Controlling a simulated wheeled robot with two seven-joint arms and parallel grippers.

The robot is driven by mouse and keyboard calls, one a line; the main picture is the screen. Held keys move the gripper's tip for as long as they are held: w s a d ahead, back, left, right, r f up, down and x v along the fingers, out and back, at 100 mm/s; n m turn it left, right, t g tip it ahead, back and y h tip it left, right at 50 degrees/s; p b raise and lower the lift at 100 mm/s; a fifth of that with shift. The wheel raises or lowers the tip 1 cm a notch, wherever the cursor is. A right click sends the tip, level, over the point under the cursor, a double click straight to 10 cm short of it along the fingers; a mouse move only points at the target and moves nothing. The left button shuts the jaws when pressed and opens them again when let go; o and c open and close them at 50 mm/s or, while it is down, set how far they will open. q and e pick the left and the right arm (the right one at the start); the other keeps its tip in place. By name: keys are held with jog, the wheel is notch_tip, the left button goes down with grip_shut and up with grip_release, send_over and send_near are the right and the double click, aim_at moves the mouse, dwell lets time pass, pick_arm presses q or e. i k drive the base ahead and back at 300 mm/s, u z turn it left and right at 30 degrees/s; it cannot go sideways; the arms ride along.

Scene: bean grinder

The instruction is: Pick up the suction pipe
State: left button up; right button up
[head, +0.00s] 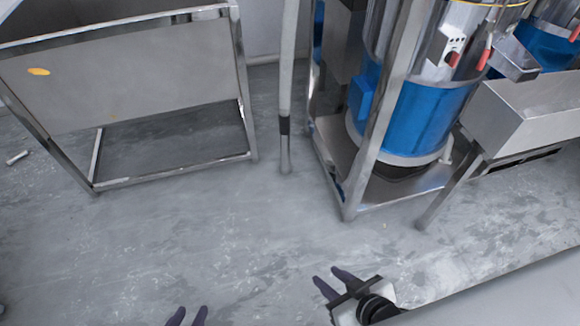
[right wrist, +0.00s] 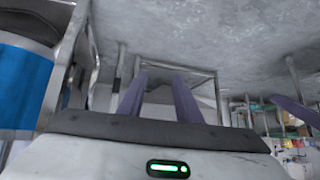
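A slim grey pipe with a black band near its lower end, which looks like the suction pipe (head: 287,75), stands nearly upright left of the blue machine in the head view. Its upper end is out of view. A banded pipe that looks like the same one (right wrist: 119,62) shows in the right wrist view, left of the fingers. My right gripper (head: 333,281) is open and empty, low over the floor and well short of the pipe. My left gripper (head: 188,315) shows only its fingertips at the bottom edge. They are apart with nothing between them.
A steel-framed bin (head: 130,80) stands at the left. The blue machine (head: 410,115) sits in a metal frame (head: 380,110) right of the pipe, with a steel trough (head: 525,115) further right. Bare floor (head: 220,220) lies between my grippers and the pipe.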

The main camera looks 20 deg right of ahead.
aim_at(284, 114)
jog(key=u, duration=1.1)
jog(key=i, duration=1.55)
jog(key=z, duration=1.05)
jog(key=i, duration=0.75)
jog(key=z, duration=0.8)
jog(key=i, duration=0.5)
